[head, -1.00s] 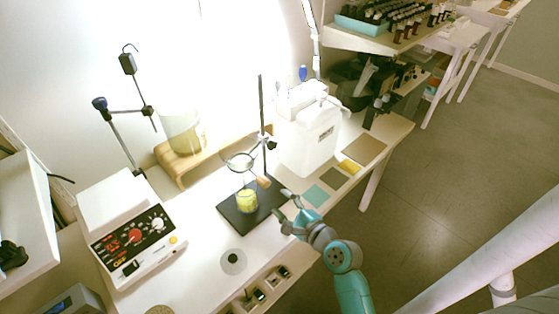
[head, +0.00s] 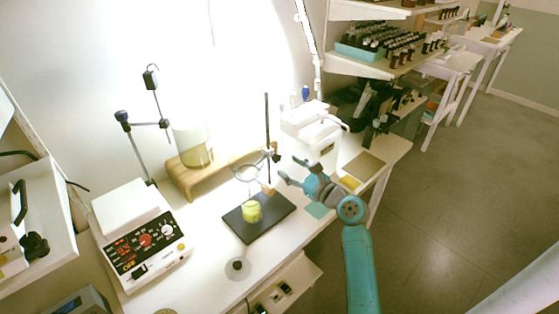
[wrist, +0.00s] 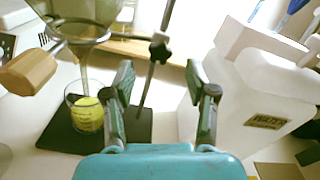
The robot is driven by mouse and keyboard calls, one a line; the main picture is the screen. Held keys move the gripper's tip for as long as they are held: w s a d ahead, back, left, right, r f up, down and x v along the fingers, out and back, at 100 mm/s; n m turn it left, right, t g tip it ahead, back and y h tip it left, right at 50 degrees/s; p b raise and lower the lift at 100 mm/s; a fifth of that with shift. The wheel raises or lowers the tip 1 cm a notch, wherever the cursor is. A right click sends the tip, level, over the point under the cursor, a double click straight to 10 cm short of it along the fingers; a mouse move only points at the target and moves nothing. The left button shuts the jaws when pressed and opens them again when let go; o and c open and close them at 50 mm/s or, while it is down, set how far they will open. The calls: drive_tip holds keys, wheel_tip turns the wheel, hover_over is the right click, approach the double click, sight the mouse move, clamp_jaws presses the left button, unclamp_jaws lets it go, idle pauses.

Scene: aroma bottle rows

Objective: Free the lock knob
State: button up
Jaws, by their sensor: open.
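A dark lock knob (wrist: 160,47) sits on the clamp at the stand's rod (wrist: 167,14). In the head view the knob (head: 276,157) is small beside the rod (head: 267,120). A ring (head: 246,173) holds a glass funnel above a beaker of yellow liquid (head: 252,211) on the black base plate (head: 237,222). A wooden handle (wrist: 27,68) sticks out near the ring. My gripper (head: 285,171) is open and empty, to the right of the stand. In the wrist view its fingers (wrist: 161,88) are spread, with the knob beyond and slightly above, apart from them.
A white jug-like container (wrist: 247,105) stands close to the right finger in the wrist view. A hotplate-like unit (head: 140,240) with knobs is at the left. A wooden bench (head: 190,178) carries a large jar behind the stand. Coloured mats lie on the right.

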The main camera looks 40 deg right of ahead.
sight(278, 159)
drive_tip(key=shift+w+a, duration=0.1)
drive_tip(key=shift+w, duration=2.6)
drive_tip(key=shift+c, duration=0.3)
clamp_jaws()
